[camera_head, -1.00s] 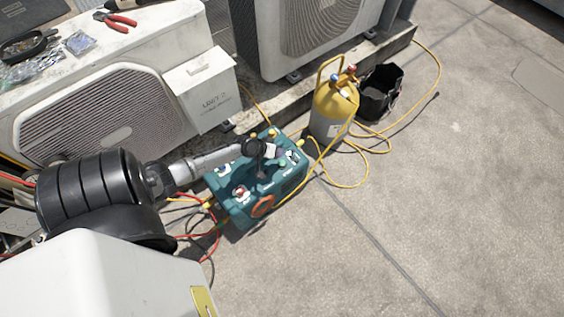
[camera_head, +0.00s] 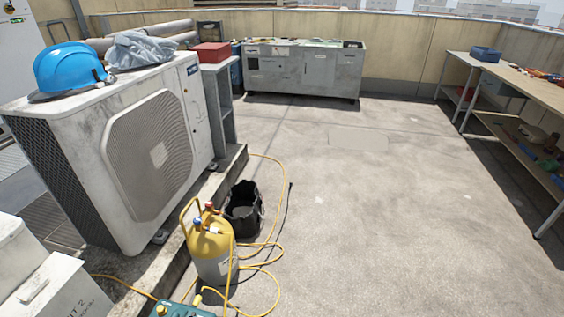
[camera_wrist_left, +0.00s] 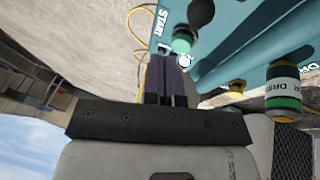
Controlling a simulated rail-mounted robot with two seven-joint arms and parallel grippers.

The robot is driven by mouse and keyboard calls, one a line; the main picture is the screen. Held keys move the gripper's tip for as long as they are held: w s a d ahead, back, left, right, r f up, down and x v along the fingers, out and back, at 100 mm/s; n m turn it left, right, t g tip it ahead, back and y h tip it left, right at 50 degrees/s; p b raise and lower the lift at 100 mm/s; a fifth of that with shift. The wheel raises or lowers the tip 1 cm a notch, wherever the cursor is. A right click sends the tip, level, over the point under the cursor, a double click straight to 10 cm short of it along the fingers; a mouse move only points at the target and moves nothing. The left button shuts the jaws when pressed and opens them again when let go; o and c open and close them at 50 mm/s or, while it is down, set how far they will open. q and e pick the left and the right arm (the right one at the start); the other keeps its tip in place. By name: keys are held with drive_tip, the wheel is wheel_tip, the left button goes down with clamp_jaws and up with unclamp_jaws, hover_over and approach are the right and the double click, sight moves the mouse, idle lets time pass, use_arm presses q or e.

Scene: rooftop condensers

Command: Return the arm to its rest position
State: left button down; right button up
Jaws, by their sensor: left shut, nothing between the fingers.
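My left gripper (camera_wrist_left: 167,88) shows only in the left wrist view. Its two dark fingers are together with nothing between them. A teal machine (camera_wrist_left: 225,35) fills the upper right of that view, with the word START and a green button (camera_wrist_left: 182,42) close to the fingertips. I cannot tell whether the fingertips touch it. A black knob (camera_wrist_left: 201,13) and a green-and-dark drier cylinder (camera_wrist_left: 284,88) are also on that side. In the head view only the machine's top edge (camera_head: 182,309) shows at the bottom. Neither of my arms is in the head view.
A yellow-topped cylinder (camera_head: 211,245) with yellow hoses stands beside a black bucket (camera_head: 244,210). A large condenser (camera_head: 150,150) bears a blue helmet (camera_head: 70,70). A grey cabinet (camera_head: 305,70) stands at the back and a workbench (camera_head: 520,85) at right. The middle floor is clear.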

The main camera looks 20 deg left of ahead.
use_arm(q)
drive_tip(key=s+d+r+m+g+y+p, duration=0.1)
drive_tip(key=d+r+m+y+p, duration=0.15)
drive_tip(key=d+r, duration=0.4)
drive_tip(key=d+r+m+y+p, duration=0.1)
drive_tip(key=d+r+m+p, duration=0.15)
drive_tip(key=r, duration=0.65)
drive_tip(key=s+d+r+h+p, duration=0.1)
drive_tip(key=s+d+r+p, duration=0.35)
drive_tip(key=r+p, duration=0.4)
drive_tip(key=s+d+r+p, duration=0.4)
drive_tip(key=d+r+p, duration=0.15)
drive_tip(key=r, duration=0.55)
drive_tip(key=s+d+r+h+p, duration=0.1)
drive_tip(key=s+d+r+p, duration=0.3)
drive_tip(key=r+p, duration=0.45)
wheel_tip(320, 180, up, 34)
drive_tip(key=p, duration=3.3)
drive_tip(key=shift+a, duration=0.2)
drive_tip(key=shift+y, duration=0.25)
